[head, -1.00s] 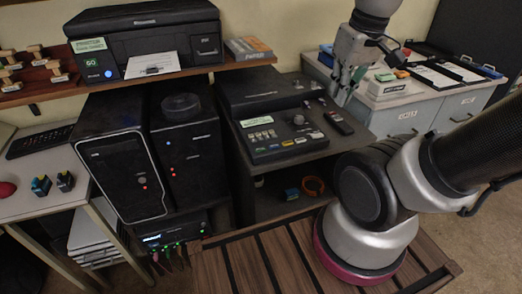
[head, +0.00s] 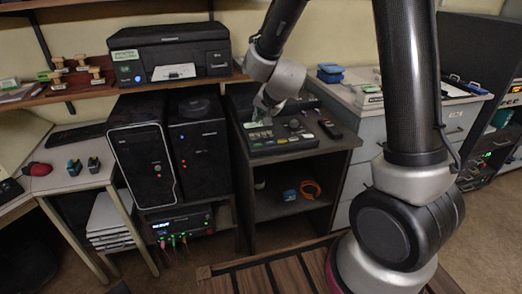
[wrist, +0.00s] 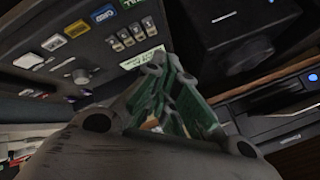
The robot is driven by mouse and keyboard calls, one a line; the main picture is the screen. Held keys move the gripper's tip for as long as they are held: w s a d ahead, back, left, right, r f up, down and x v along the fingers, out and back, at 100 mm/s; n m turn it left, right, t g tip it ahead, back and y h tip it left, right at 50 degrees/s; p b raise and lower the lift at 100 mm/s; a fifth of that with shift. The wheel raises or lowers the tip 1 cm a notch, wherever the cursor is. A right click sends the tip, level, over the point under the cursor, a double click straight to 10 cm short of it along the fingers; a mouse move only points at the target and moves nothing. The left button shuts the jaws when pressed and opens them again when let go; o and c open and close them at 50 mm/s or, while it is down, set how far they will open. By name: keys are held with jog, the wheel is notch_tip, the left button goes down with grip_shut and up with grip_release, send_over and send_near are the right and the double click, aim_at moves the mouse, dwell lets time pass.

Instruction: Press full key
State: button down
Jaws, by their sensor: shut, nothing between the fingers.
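The dark console (head: 285,145) sits on a desk in the middle of the head view, with a row of coloured keys along its front. In the wrist view the green key marked FULL (wrist: 129,4) is at the top edge, partly cut off, beside a blue key (wrist: 103,13). My gripper (head: 262,110) is above the left rear part of the console, near its pale green label (wrist: 142,57). The green-padded fingers show in the wrist view (wrist: 172,75), shut and empty. They are apart from the FULL key; contact with the console cannot be told.
Small switches (wrist: 125,37) lie between the label and the keys. A knob (head: 294,124) and a dark handset (head: 330,128) are to the right. Computer towers (head: 145,160) stand left of the console, and a printer (head: 170,50) is on the shelf behind them.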

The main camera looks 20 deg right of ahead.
aim_at(261, 143)
jog(key=shift+w+d+r, duration=0.3)
jog(key=shift+w+r, duration=0.05)
jog(key=shift+w, duration=0.05)
jog(key=shift+f, duration=0.1)
jog(key=shift+f, duration=4.35)
jog(key=shift+f, duration=0.4)
jog(key=shift+f, duration=0.35)
jog(key=shift+r, duration=0.8)
